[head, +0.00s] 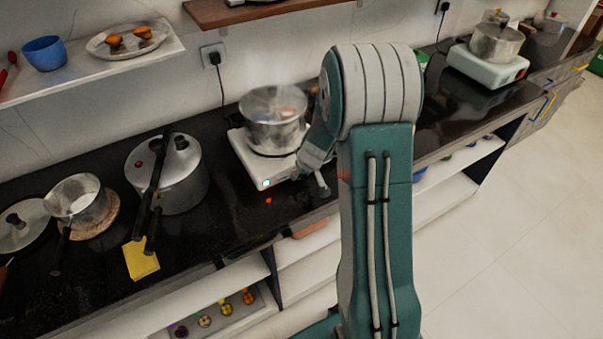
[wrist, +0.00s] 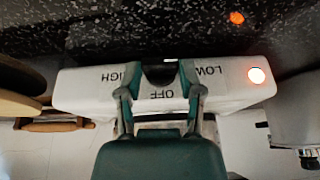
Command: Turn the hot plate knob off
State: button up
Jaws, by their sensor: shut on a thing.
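The white hot plate (head: 240,148) stands on the black counter with a steaming metal pot (head: 274,122) on it. In the wrist view its front panel (wrist: 85,88) appears upside down, with HIGH, OFF and LOW printed on it. A round indicator light (wrist: 257,76) glows at the panel's end; it also glows in the head view (head: 267,183). My gripper (wrist: 160,80) is shut on the dark knob (wrist: 160,72), one finger on each side. OFF reads between the fingers. The knob's pointer cannot be made out, and the head view does not clearly show the knob.
A pressure cooker (head: 180,180) with a long dark handle and a small saucepan (head: 78,200) stand to the left. A yellow cloth (head: 140,260) lies near the counter's front edge. A second hot plate (head: 487,68) with a pot is at the far right. Open shelves lie below.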

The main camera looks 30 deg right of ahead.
jog(key=shift+f, duration=0.1)
jog(key=y, duration=0.2)
jog(key=m+y, duration=0.1)
jog(key=y, duration=0.1)
jog(key=d+y, duration=0.1)
jog(key=y, duration=0.1)
jog(key=shift+f, duration=0.3)
jog(key=y, duration=0.2)
jog(key=m+y, duration=0.1)
jog(key=shift+d+f, duration=0.2)
jog(key=shift+d, duration=0.05)
jog(key=shift+d+f+m+y, duration=0.15)
jog(key=shift+m+y, duration=0.35)
jog(key=shift+y, duration=1.1)
jog(key=shift+s+f+t, duration=0.1)
jog(key=shift+t, duration=0.2)
jog(key=o, duration=1.1)
jog(key=shift+o, duration=0.2)
